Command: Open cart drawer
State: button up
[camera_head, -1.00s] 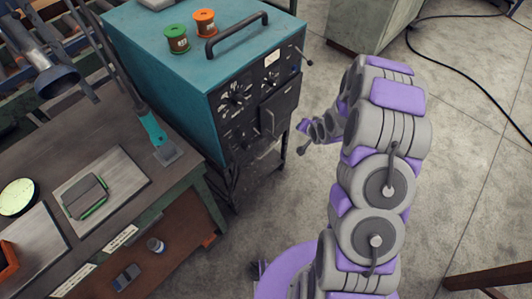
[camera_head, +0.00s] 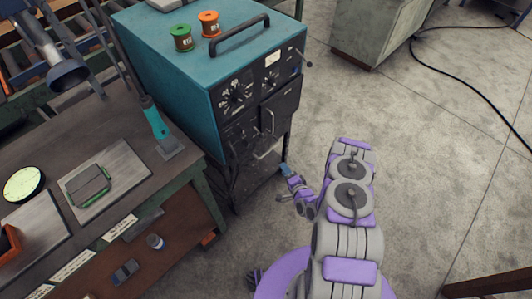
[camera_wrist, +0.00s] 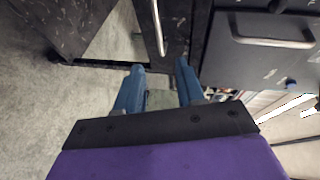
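The cart (camera_head: 235,185) is a dark metal stand under a teal machine. Its front carries a pale bar handle (camera_head: 268,151), with another handle (camera_head: 270,121) above it. In the wrist view, one metal bar handle (camera_wrist: 158,28) lies just beyond the fingertips, and a second handle (camera_wrist: 273,42) is on a dark panel at the right. My gripper (camera_wrist: 160,66) has two blue fingers held apart with nothing between them. In the head view my gripper (camera_head: 287,171) is low, in front and to the right of the cart, apart from the handles.
A teal machine (camera_head: 170,70) with two spools (camera_head: 182,38) (camera_head: 209,24) sits on top. A workbench (camera_head: 60,150) stands at the left. Open concrete floor (camera_head: 410,150) lies at the right, with a black cable (camera_head: 455,75) and a grey cabinet (camera_head: 375,30).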

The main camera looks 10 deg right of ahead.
aim_at(270, 150)
jog(key=shift+m+t, duration=0.4)
jog(key=shift+m, duration=0.1)
jog(key=b+x, duration=0.1)
jog(key=x, duration=0.4)
jog(key=f+b+x, duration=0.1)
jog(key=b+x, duration=0.1)
jog(key=x, duration=0.3)
jog(key=a+b+x, duration=0.1)
jog(key=b+x, duration=0.1)
jog(key=x, duration=0.3)
jog(key=shift+w+a+f, duration=0.1)
jog(key=shift+f, duration=0.15)
jog(key=shift+c, duration=0.5)
grip_shut()
